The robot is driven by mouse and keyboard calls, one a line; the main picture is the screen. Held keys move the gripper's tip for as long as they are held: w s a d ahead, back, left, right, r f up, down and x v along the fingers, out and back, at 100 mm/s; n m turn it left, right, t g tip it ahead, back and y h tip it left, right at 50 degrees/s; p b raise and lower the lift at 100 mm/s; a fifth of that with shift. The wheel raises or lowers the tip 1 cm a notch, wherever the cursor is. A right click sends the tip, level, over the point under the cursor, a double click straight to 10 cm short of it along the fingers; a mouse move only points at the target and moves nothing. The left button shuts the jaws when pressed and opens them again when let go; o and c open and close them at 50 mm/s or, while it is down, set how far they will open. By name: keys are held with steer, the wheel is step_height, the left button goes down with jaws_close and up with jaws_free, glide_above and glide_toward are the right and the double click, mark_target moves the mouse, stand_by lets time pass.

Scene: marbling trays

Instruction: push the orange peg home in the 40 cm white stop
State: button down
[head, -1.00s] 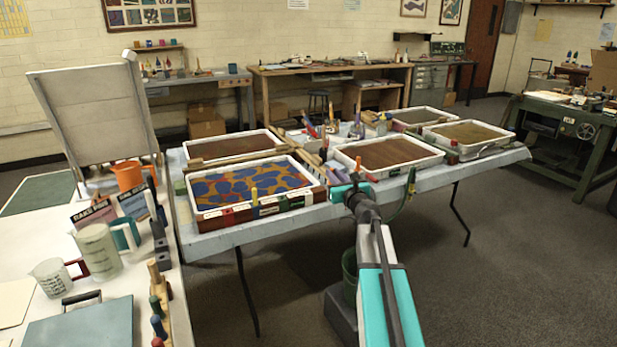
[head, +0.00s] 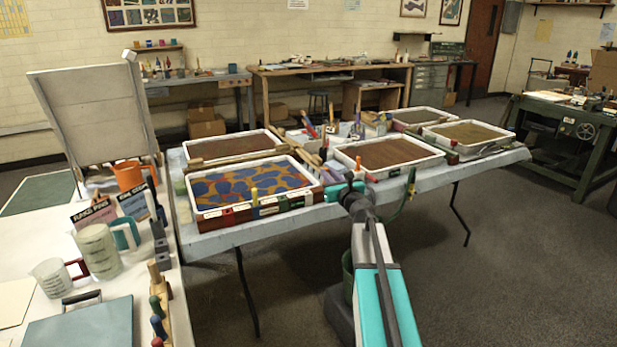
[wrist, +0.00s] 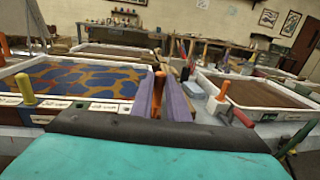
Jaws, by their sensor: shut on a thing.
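My gripper (wrist: 160,72) shows in the wrist view as two purple fingers with an orange peg (wrist: 158,93) between them. It is shut on this peg, which looks roughly upright. The peg's lower end is hidden behind my gripper's dark edge, so I cannot tell how deep it sits or in which stop. In the head view my teal gripper body (head: 345,191) is at the right front corner of the blue-and-orange marbled tray (head: 195,202). White-labelled stops (wrist: 103,107) line the tray's front edge. Their print is too small to read.
A yellow peg (wrist: 25,88) stands at the tray's front edge, left of my gripper. A red-handled item (wrist: 241,118) is to the right, by the brown tray (head: 442,152). The white bench (head: 25,240) at the left holds jugs and pegs. Grey floor at the right is open.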

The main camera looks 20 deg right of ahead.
steer(key=w+a+y, duration=0.1)
steer(key=w+a, duration=0.2)
steer(key=a, duration=0.2)
steer(key=shift+w+a+n, duration=0.25)
steer(key=shift+w+n, duration=0.15)
stand_by(2.7)
steer(key=shift+f+b, duration=1.9)
steer(key=shift+f, duration=0.2)
stand_by(1.5)
steer(key=c, duration=1.6)
jaws_free()
steer(key=shift+c, duration=0.2)
steer(key=shift+s, duration=0.1)
